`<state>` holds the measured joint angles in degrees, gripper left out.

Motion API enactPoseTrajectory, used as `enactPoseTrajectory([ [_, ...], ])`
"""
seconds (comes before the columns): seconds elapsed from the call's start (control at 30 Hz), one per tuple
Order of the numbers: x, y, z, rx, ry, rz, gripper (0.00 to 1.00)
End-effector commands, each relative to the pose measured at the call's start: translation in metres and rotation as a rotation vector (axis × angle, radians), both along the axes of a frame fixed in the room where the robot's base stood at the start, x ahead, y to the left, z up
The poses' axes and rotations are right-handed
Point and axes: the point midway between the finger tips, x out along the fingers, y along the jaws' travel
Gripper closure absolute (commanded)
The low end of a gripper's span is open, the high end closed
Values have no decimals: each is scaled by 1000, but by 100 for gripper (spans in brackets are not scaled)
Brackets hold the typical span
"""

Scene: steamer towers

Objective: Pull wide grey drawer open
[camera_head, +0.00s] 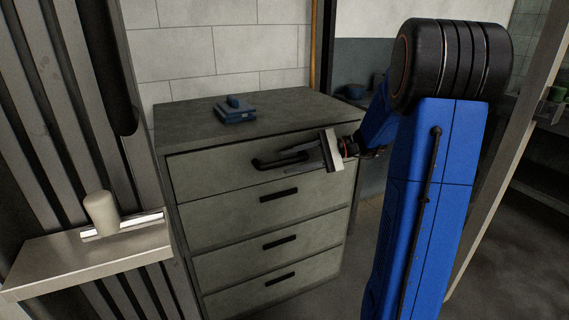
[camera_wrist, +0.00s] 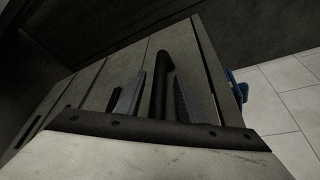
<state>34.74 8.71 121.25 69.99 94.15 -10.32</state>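The wide grey top drawer (camera_head: 215,172) is in a grey cabinet in the head view and looks flush with the drawers below. Its black bar handle (camera_head: 268,164) runs across the front. My gripper (camera_head: 308,158) is at the right part of this handle, reaching in from the right. In the wrist view, the handle (camera_wrist: 161,75) lies between the two fingers of my gripper (camera_wrist: 158,92). The fingers stand apart, one on each side of the handle, with a gap visible on the left side. Contact on the right side cannot be told.
Lower drawers with short black handles (camera_head: 279,195) lie below. Blue folded items (camera_head: 234,113) rest on the cabinet top. A shelf (camera_head: 90,262) with a pale cylinder (camera_head: 101,213) stands at the left. Floor shows right of the cabinet.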

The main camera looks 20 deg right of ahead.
Motion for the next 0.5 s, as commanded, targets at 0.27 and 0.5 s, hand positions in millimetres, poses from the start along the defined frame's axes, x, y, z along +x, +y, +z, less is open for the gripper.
enactPoseTrajectory([
  [0.27,7,22,-5,0,0,0,64],
  [0.5,8,24,-6,-1,0,-1,64],
])
